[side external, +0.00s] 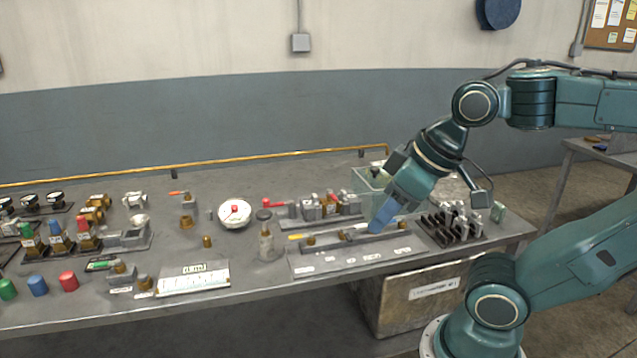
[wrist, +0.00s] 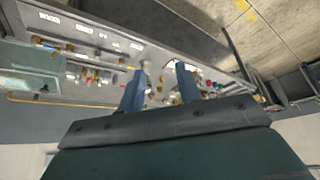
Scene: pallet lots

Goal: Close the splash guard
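A clear, green-tinted panel or box (side external: 368,184), which looks like the splash guard, stands at the back of the bench, partly hidden behind my gripper. A similar clear greenish pane shows at the left edge of the wrist view (wrist: 28,82). I cannot tell its hinge or how far it is open. My gripper (side external: 378,222) points down and left, in front of the clear panel, over the right part of a labelled plate (side external: 320,266). Its two blue fingers are apart in the wrist view (wrist: 160,85), with nothing clearly held between them.
A dark rack (side external: 447,228) of upright pieces stands right of my gripper. A brass pipe (side external: 200,164) runs along the back. The bench's front edge is mostly clear.

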